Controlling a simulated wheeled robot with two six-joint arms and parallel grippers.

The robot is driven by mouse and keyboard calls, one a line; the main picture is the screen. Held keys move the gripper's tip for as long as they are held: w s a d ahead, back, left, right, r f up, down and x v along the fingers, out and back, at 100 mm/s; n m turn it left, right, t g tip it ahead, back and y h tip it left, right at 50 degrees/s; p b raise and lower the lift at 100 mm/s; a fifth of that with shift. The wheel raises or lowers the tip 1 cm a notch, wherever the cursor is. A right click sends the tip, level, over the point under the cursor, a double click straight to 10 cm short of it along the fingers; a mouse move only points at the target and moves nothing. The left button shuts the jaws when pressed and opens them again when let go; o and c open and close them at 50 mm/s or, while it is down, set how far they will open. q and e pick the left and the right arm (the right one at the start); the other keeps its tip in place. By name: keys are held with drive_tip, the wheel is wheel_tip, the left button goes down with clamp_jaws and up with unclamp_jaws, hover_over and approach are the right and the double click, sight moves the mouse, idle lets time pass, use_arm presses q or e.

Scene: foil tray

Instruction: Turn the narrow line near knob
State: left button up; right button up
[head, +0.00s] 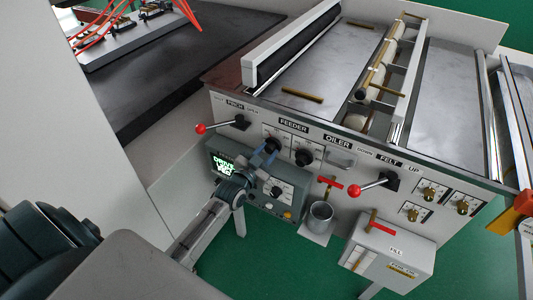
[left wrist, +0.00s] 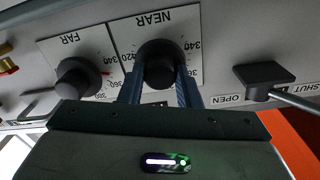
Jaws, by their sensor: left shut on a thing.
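The near knob is a black round knob (left wrist: 160,55) under a NEAR label, with a printed number scale around it, in the left wrist view. In the head view it is the left knob (head: 273,144) of the FEEDER pair, partly hidden by my gripper. My left gripper (head: 266,151) reaches up to it from below. In the left wrist view its two blue fingers (left wrist: 160,78) stand on either side of the knob, shut on it. The knob's pointer mark is not clear to me. My right gripper is not in view.
The black far knob (left wrist: 78,77) sits close beside, also in the head view (head: 304,157). A red-tipped pinch lever (head: 202,128) is left of the gripper. A grey display box (head: 252,178) lies just below. A grey cup (head: 319,216) and a felt lever (head: 356,190) are right.

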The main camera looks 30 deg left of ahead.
use_arm(q)
drive_tip(key=m+b, duration=0.1)
drive_tip(key=m, duration=0.1)
drive_tip(key=m+b, duration=0.2)
drive_tip(key=shift+f+m+b, duration=0.2)
drive_tip(key=shift+m+b, duration=0.1)
drive_tip(key=shift+m, duration=0.1)
drive_tip(key=shift+r+m+b, duration=0.1)
drive_tip(key=shift+m+b, duration=0.4)
drive_tip(key=shift+m, duration=0.6)
drive_tip(key=shift+m+b, duration=0.3)
drive_tip(key=shift+m, duration=0.6)
drive_tip(key=shift+r, duration=0.1)
drive_tip(key=o, duration=1)
